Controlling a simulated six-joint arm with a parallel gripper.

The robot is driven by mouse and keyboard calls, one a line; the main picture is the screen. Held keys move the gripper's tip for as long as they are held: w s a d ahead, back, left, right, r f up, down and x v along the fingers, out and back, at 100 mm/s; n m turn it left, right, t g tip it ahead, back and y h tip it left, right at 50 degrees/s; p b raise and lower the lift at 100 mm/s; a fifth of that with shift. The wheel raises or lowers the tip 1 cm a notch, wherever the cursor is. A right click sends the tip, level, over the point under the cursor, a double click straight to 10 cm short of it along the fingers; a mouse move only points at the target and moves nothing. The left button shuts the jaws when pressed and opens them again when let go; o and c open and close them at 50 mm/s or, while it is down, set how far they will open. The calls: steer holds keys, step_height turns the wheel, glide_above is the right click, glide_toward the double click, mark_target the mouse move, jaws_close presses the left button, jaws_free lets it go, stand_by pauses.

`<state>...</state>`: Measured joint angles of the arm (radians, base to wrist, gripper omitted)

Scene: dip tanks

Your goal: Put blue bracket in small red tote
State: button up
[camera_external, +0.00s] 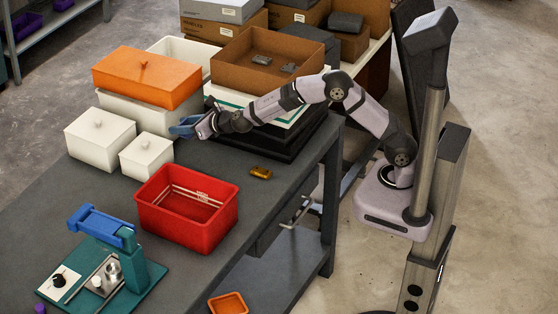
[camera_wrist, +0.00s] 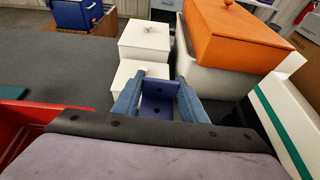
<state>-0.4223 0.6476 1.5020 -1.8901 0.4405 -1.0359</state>
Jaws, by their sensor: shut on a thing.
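The blue bracket (camera_external: 186,126) is held in my gripper (camera_external: 195,129), above the far part of the dark table. In the wrist view the bracket (camera_wrist: 158,98) sits between the two fingers of my gripper (camera_wrist: 158,100), its flat face with dark holes showing. The lower end of the bracket is hidden by my wrist. The red tote (camera_external: 177,227) stands open on the table, nearer the external camera than my gripper. I see no bracket in it, only pale lines on its inner wall. Its red edge shows at the left of the wrist view (camera_wrist: 22,122).
White lidded boxes (camera_external: 100,140) (camera_external: 147,157) and an orange-lidded tank (camera_external: 147,77) stand beside my gripper. A brown tray (camera_external: 235,75) lies behind my arm. A small amber part (camera_external: 260,173) lies right of the tote. A teal fixture with a blue top (camera_external: 100,226) stands front left.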

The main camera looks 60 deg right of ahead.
step_height(320, 180, down, 8)
steer(key=b, duration=0.7)
steer(key=shift+r, duration=0.2)
steer(key=shift+f+b, duration=0.6)
steer(key=shift+f, duration=4.2)
steer(key=shift+f+b, duration=0.25)
steer(key=shift+b, duration=0.05)
steer(key=o, duration=1.1)
steer(key=shift+c, duration=0.2)
steer(key=shift+r+p, duration=0.15)
steer(key=shift+p, duration=0.4)
